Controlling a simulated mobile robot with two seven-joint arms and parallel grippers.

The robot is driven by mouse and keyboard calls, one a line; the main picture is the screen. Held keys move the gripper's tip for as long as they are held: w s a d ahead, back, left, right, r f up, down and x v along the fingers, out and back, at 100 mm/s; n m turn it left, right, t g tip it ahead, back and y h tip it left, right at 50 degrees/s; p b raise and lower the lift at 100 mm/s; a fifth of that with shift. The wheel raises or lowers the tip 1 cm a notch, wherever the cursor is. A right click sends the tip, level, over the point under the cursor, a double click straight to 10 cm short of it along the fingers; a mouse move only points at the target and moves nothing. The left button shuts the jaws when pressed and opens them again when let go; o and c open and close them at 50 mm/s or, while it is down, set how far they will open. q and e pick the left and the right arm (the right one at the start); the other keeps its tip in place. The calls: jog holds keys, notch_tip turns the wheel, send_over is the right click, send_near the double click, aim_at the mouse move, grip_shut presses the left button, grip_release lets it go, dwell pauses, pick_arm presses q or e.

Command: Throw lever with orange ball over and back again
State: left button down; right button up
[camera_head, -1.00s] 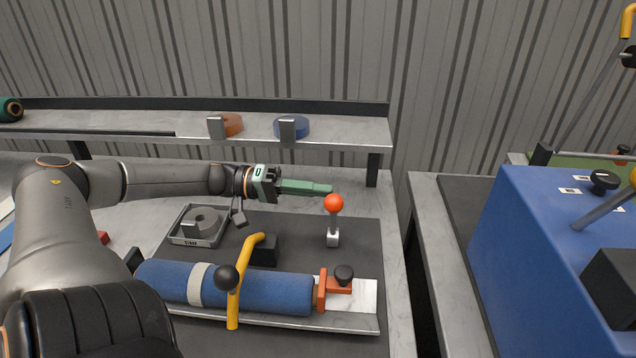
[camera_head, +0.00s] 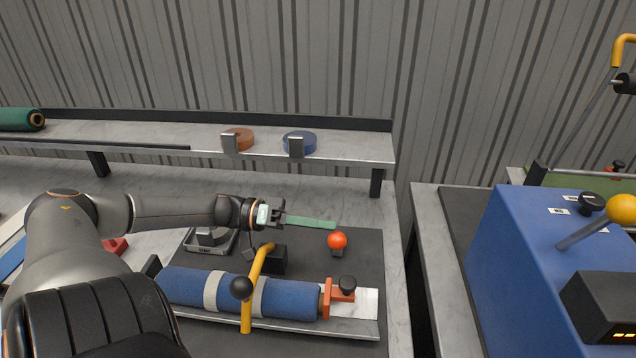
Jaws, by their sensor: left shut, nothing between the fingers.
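The lever with the orange ball (camera_head: 338,240) stands on the dark mat (camera_head: 365,265) near the bench's right end. My right gripper is not in view.
A blue roll (camera_head: 295,299) with a yellow clamp handle (camera_head: 258,268) lies in front of the lever. A small tray (camera_head: 196,247) is left of the handle. A shelf (camera_head: 350,148) runs behind. A blue machine (camera_head: 525,260) stands right, beyond a gap.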

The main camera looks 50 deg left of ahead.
pick_arm(q)
jog(key=p+v, duration=0.3)
jog(key=v, duration=0.9)
jog(key=shift+s+a, duration=0.1)
jog(key=shift+a, duration=0.15)
